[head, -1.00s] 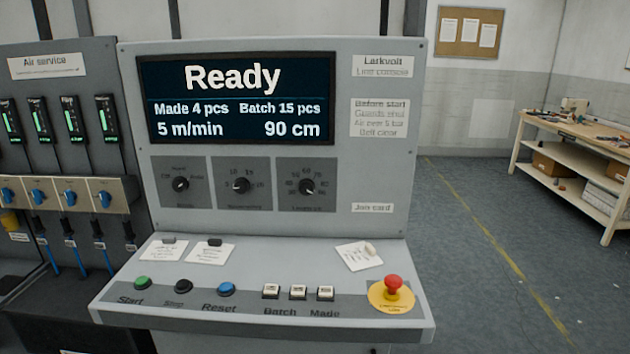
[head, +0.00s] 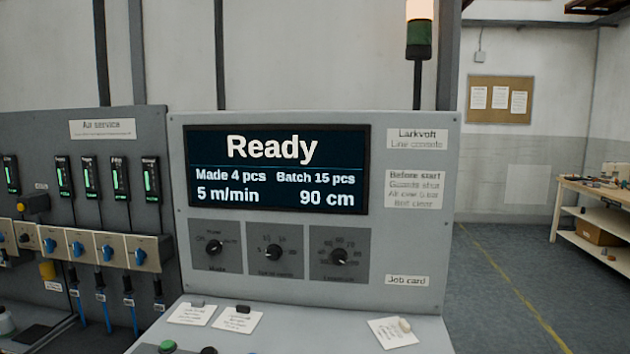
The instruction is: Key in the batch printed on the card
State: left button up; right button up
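The console (head: 430,240) stands in front of me. Its screen (head: 278,168) reads Ready, Made 4 pcs, Batch 15 pcs, 5 m/min and 90 cm. Three white cards lie on the sloping desk: a left card (head: 188,316), a second card (head: 234,322) and a right card (head: 388,334). Their print is too small to read. A Job card label (head: 407,281) is on the panel above the right card. The green button (head: 167,347) is cut by the bottom edge; the batch keys are out of view. Neither gripper is in view.
Three dials sit below the screen, the middle one (head: 273,252) among them. The air service panel (head: 90,190) stands at the left. A signal tower (head: 418,40) rises behind the console. A workbench (head: 590,190) is at the far right, with clear floor before it.

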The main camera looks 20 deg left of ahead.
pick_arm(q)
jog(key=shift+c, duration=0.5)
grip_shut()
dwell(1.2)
